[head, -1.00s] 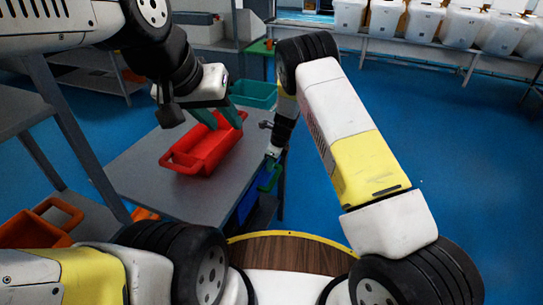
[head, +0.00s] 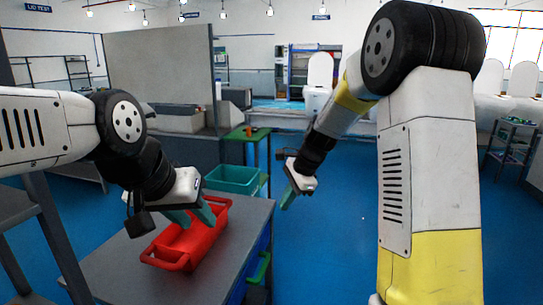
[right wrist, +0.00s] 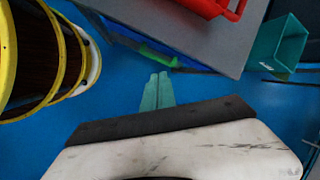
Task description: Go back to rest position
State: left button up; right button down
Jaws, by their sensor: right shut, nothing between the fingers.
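My left gripper (head: 193,216) is at the near-left part of the head view, above the red tray (head: 172,261). Its two green fingers are spread apart with nothing seen between them. Whether the fingertips touch the tray cannot be told. My right gripper (head: 287,198) hangs over the blue floor, to the right of the grey table (head: 112,272). In the right wrist view my right gripper (right wrist: 158,88) has its fingers together and empty, pointing toward the table's side.
A green bin (head: 233,179) stands beyond the red tray; it also shows in the right wrist view (right wrist: 283,42). A grey shelf stands at the left edge. White toilets (head: 522,80) line the back right. The floor (head: 335,240) right of the table is open.

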jog(key=s+d+r+n+t, duration=0.2)
jog(key=s+d+r+n, duration=0.35)
jog(key=s+r, duration=0.55)
jog(key=s+d+n+t+h, duration=0.1)
jog(key=s+d+n, duration=0.1)
jog(key=s+n, duration=0.2)
jog(key=s+d+r+n+t, duration=0.1)
jog(key=s+n, duration=0.3)
jog(key=s, duration=0.7)
jog(key=shift+d+r+n+h, duration=0.25)
jog(key=shift+d+n+h, duration=0.15)
jog(key=shift+d, duration=0.45)
